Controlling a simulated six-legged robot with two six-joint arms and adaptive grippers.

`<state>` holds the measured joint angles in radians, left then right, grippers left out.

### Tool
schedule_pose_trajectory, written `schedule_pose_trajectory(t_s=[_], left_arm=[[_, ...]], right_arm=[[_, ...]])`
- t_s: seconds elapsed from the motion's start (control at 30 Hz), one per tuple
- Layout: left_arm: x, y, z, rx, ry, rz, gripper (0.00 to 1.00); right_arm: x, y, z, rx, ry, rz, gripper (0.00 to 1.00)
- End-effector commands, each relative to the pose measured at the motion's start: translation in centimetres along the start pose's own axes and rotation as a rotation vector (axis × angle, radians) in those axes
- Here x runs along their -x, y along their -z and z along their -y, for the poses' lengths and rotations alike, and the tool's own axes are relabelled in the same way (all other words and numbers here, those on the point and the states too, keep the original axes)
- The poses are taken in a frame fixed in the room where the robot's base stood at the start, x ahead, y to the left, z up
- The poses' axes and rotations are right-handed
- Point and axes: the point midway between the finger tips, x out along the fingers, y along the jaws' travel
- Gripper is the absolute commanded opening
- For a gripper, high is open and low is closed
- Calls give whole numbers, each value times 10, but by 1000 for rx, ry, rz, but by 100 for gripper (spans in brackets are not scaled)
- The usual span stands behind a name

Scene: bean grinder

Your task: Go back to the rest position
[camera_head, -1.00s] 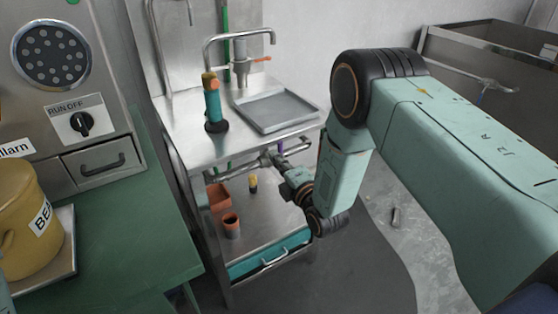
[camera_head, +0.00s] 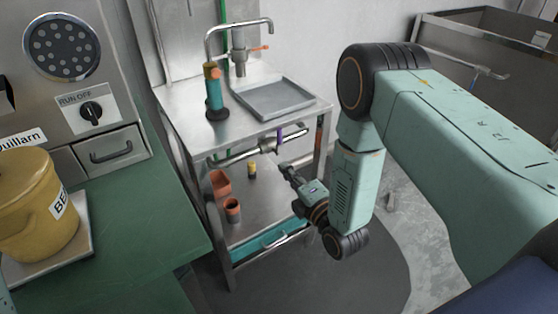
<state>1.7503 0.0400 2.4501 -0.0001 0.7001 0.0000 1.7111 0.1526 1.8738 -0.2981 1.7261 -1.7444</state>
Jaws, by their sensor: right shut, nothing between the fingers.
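My right arm comes in from the right, and its dark, slim gripper (camera_head: 285,172) points up and left in front of the steel sink stand (camera_head: 172,98). It is shut with nothing between its fingers. My left gripper is not in view; only a sliver of teal shows at the lower left edge.
A grey tray (camera_head: 275,99) and an orange-and-teal tool (camera_head: 214,92) stand on the stand's top. An orange cup (camera_head: 232,210) and a yellow-and-black item (camera_head: 252,170) sit on its lower shelf. Floor right of the stand looks open.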

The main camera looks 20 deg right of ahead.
Motion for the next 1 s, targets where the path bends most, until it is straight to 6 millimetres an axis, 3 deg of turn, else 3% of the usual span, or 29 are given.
schedule_pose_trajectory(t_s=[0.33, 0.43, 0.57, 0.77, 0.87, 1.0], left_arm=[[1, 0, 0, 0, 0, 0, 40], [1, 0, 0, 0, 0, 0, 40], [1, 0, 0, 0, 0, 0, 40], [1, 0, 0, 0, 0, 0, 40], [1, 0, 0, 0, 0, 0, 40], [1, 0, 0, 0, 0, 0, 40]], right_arm=[[6, 2, 3, -77, 12, -2, 0], [9, 4, 18, -232, 87, 4, 0], [30, 10, 56, -505, 268, 59, 0], [90, 25, 113, -915, 580, 259, 0], [134, 35, 137, -1102, 733, 417, 0], [209, 50, 158, -1326, 931, 716, 0]])
